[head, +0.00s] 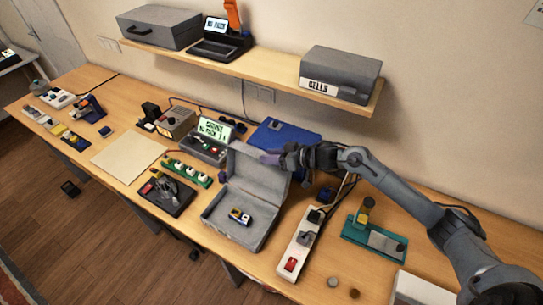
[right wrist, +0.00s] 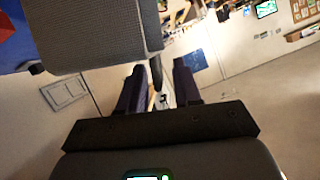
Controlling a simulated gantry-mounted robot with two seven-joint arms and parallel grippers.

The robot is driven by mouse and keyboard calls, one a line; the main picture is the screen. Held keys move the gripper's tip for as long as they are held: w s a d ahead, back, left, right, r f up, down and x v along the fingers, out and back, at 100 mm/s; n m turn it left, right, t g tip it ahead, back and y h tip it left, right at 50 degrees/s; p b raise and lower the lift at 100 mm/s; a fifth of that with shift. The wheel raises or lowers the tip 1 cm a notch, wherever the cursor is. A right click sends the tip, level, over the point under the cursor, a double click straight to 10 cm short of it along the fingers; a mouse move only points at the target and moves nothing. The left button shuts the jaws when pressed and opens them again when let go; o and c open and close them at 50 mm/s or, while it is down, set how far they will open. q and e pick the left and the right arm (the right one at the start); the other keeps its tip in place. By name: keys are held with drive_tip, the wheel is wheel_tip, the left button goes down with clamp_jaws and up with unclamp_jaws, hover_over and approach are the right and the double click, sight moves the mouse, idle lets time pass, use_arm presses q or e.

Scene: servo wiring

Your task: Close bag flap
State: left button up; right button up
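The bag shows as a grey open case (head: 222,207) on the bench, with its flap (head: 262,176) standing up at the back. A small yellow, white and dark item (head: 240,216) lies inside the case. My right gripper (head: 268,159) is at the upper edge of the flap. In the right wrist view its two dark fingers (right wrist: 158,68) are apart, and the grey textured flap (right wrist: 95,30) fills the upper left beside them. A small dark piece shows between the fingertips. I cannot tell whether the fingers touch the flap. My left gripper is out of view.
A power strip (head: 299,242) lies right of the case, and a teal board (head: 373,239) lies farther right. A blue case (head: 283,136) stands behind the flap. A shelf (head: 260,68) hangs above.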

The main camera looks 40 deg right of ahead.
clamp_jaws()
idle(1.4)
